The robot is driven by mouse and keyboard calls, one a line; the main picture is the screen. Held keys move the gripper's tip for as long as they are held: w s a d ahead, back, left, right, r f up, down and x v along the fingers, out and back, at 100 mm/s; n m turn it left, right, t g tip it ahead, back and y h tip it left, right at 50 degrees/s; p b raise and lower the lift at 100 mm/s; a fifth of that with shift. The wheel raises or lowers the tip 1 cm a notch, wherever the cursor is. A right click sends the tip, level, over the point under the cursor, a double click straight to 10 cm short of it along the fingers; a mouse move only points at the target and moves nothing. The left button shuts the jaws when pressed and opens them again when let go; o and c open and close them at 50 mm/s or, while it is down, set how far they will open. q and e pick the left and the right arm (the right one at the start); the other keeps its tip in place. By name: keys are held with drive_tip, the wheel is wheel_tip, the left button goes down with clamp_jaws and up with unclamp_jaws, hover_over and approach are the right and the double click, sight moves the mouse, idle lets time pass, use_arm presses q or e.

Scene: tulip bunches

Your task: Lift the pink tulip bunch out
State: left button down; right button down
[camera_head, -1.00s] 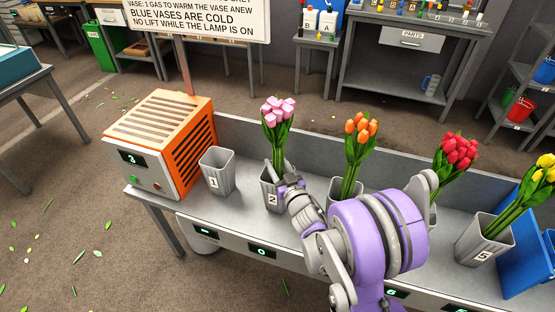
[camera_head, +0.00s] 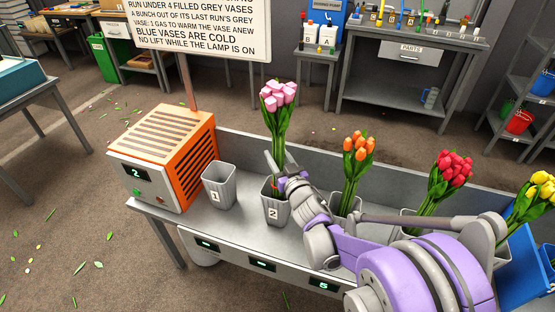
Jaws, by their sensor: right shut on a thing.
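The pink tulip bunch (camera_head: 279,98) stands upright above the grey vase marked 2 (camera_head: 272,213), its green stems reaching down to my right gripper. My right gripper (camera_head: 279,176) is shut on the stems just above the vase rim. The gripper hides the stems' lower ends, so I cannot tell whether they are still inside the vase. My left gripper is not in view.
Empty grey vase 1 (camera_head: 219,188) stands left, beside the orange heater (camera_head: 180,150) showing 2. Orange tulips (camera_head: 358,147), red tulips (camera_head: 453,165) and yellow tulips (camera_head: 541,186) stand to the right. A sign (camera_head: 195,25) rises behind.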

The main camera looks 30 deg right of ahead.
wheel_tip(320, 180, up, 10)
drive_tip(key=p, duration=0.6)
drive_tip(key=shift+f, duration=0.2)
